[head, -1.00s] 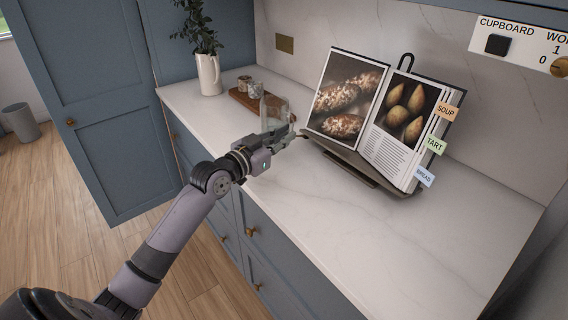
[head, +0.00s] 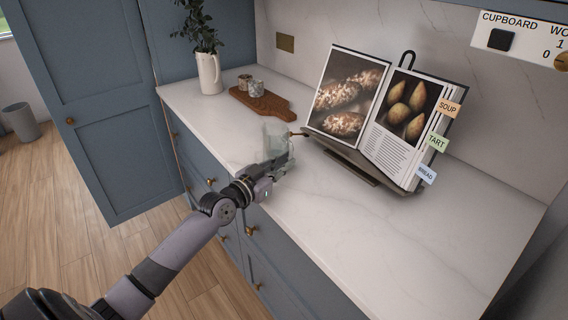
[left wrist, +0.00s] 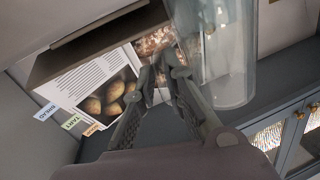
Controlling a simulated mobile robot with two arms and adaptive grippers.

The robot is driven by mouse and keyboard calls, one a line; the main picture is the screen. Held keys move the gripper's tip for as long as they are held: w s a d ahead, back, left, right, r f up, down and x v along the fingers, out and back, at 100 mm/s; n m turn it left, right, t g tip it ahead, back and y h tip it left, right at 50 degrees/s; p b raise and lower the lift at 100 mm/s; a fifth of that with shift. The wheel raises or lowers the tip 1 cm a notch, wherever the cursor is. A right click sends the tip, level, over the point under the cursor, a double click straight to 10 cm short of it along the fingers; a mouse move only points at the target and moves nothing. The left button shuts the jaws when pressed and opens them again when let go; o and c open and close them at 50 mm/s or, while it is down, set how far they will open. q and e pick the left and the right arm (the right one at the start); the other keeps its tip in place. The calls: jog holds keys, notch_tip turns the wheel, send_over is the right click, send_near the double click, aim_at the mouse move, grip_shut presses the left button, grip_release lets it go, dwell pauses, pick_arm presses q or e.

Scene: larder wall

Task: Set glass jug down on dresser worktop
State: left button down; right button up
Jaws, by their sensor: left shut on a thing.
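The clear glass jug (head: 274,134) is above or on the pale dresser worktop (head: 345,228), near its front edge. I cannot tell whether its base touches the worktop. My left gripper (head: 282,163) is shut on the jug from the front side, and its fingers hide part of the jug's lower portion. In the left wrist view the jug (left wrist: 228,55) fills the upper right, beside the fingers (left wrist: 163,70), and looks upright in the head view. My right gripper is not in view.
An open cookbook on a stand (head: 372,125) is close to the right of the jug. A wooden board (head: 262,103) with two small pots (head: 257,86) lies behind it, and a white vase (head: 208,74) stands farther left. The worktop's front right is clear.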

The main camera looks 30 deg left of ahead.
pick_arm(q)
jog(key=c, duration=2.1)
grip_release()
jog(key=shift+f, duration=0.15)
jog(key=o, duration=0.4)
jog(key=shift+o, duration=0.2)
jog(key=shift+s+r, duration=0.1)
jog(key=shift+r, duration=0.1)
jog(key=s+a+b, duration=0.1)
jog(key=s+a, duration=0.1)
jog(key=s, duration=0.9)
jog(key=shift+s, duration=0.3)
jog(key=shift+a, duration=0.1)
